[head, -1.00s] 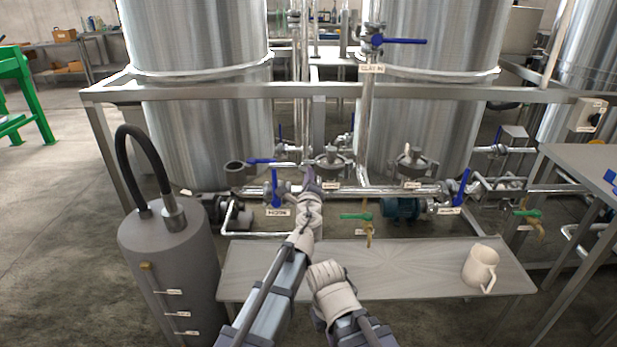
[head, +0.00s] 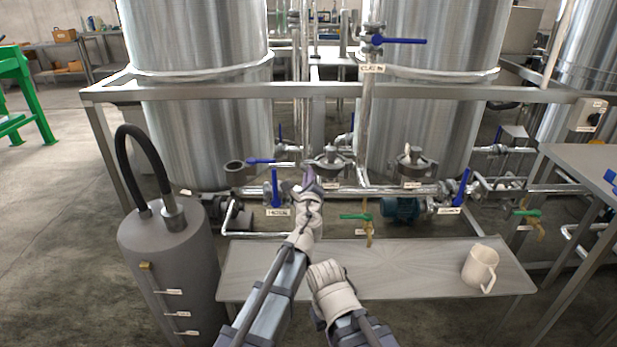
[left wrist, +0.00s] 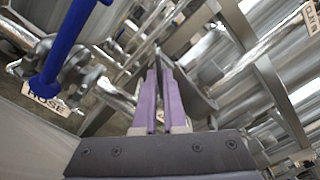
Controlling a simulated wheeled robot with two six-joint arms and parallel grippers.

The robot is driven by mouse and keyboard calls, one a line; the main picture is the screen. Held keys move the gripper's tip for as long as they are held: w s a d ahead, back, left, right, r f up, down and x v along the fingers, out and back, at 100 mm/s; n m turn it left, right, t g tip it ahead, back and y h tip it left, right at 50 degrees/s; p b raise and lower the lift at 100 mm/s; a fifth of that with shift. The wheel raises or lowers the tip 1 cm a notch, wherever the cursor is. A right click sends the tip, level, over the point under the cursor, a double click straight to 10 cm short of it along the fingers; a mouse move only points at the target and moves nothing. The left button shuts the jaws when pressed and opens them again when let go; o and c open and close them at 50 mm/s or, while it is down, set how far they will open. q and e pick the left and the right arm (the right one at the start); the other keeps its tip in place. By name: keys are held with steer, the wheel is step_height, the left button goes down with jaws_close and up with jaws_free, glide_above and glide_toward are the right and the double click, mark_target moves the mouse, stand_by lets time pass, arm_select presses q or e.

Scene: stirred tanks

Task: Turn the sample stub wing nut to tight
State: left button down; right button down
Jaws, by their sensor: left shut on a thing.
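A blue valve lever (head: 275,188) hangs just left of my left gripper. A capped flanged fitting (head: 331,161) stands close to its right. A green-handled tap (head: 362,218) is further right.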

arm_select(q)
steer(key=m, duration=0.9)
steer(key=shift+m, duration=0.4)
stand_by(0.4)
steer(key=c, duration=1)
jaws_free()
